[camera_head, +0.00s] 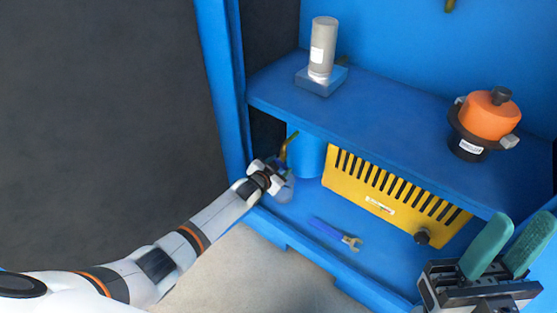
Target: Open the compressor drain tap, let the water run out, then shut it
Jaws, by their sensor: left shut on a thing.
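The blue receiver tank (307,155) stands upright under the shelf on the left, beside the yellow slotted housing. A small yellowish lever (291,139), apparently the drain tap's, shows at the tank's left side. My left gripper (279,167) reaches in from the left and is shut on what looks like this tap; the fingers hide the tap body and the grip. A bluish translucent vessel or patch (286,190) shows just below the gripper, partly hidden. I cannot make out running water. My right gripper (513,236) is at the lower right with its teal fingers apart, empty.
A blue shelf (390,125) overhangs the tank. It carries a grey cylinder (323,48) on a block and an orange-topped black pot (490,116). The yellow slotted housing (390,200) stands right of the tank. A blue-handled wrench (334,233) lies on the cabinet floor.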

